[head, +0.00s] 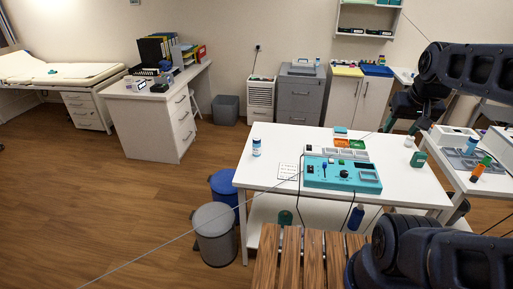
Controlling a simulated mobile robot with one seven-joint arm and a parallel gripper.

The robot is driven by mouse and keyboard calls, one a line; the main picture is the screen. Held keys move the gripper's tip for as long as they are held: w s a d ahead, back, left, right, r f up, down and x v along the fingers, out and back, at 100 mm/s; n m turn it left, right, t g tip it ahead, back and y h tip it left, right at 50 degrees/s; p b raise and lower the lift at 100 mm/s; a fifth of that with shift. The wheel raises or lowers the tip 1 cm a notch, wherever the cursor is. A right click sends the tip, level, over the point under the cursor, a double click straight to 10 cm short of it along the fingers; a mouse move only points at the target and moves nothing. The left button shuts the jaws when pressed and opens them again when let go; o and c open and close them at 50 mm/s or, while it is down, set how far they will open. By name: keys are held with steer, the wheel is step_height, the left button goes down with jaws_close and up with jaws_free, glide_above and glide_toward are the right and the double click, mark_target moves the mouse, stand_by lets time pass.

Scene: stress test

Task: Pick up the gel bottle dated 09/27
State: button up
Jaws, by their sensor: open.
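Several bottles are in view, and no date can be read on any of them, so I cannot tell which is the gel bottle dated 09/27. A white bottle with blue parts (256,148) stands upright at the left of the white table (265,176). A green container (417,159) stands at that table's right edge. A blue bottle (356,217) and a dark green one (285,217) are on the shelf below. A blue bottle (470,146) and an orange and green bottle (479,169) are on the right side table. My arm's dark links show at the right; my gripper's fingers cannot be made out.
A teal device (342,174) with cables occupies the table's middle. Slatted wood (290,262) lies at the front. Grey (214,236) and blue (222,187) bins stand left of the table. A desk (150,105) stands farther back. The left floor is clear.

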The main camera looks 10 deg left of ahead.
stand_by(0.5)
steer(key=shift+o, duration=1.3)
